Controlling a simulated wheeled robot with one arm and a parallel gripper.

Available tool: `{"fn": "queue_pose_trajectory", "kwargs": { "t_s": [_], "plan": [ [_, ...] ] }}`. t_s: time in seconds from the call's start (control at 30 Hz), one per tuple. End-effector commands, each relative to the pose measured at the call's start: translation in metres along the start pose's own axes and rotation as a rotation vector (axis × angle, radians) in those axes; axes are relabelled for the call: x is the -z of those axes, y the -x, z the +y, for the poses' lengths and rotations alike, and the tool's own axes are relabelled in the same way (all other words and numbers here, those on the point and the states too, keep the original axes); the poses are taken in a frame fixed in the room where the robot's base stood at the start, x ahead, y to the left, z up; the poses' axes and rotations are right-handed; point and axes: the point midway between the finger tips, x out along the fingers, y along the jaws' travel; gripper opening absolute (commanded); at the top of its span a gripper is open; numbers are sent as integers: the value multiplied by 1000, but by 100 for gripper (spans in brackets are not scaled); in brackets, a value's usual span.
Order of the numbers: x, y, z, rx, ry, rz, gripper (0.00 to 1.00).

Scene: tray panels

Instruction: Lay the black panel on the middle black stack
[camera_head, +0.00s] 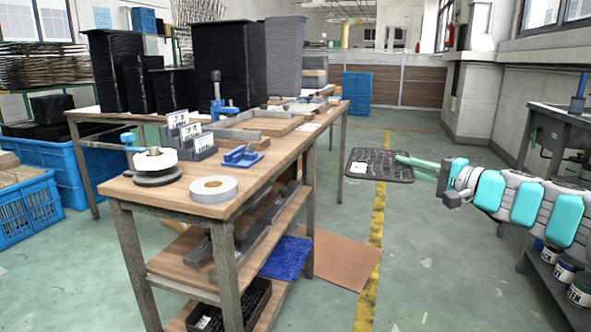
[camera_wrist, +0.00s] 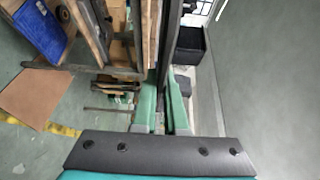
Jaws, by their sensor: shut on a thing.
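My gripper (camera_head: 399,159) is shut on one edge of the black panel (camera_head: 376,168), a thin dark tray with a white label near its left end. It holds the panel roughly flat over the floor, right of the table. In the wrist view the panel (camera_wrist: 171,40) shows edge-on as a dark strip between the green fingers of my gripper (camera_wrist: 164,92). Several black stacks stand on the table's far left part: a tall one (camera_head: 111,65), shorter ones in front (camera_head: 173,92) and a large one (camera_head: 229,65). I cannot tell surely which is the middle one.
A grey stack (camera_head: 286,55) stands right of the large black stack. Blue crates (camera_head: 28,215) are at left. A bench (camera_head: 565,125) stands at right.

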Motion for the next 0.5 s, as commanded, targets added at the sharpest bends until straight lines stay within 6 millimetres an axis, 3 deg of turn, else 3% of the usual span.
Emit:
{"fn": "queue_pose_trajectory", "kwargs": {
  "t_s": [0.27,0.5],
  "plan": [
    [2,-19,52,-1,-8,-50,0],
    [-2,-40,127,-3,-13,-113,0]
  ]
}}
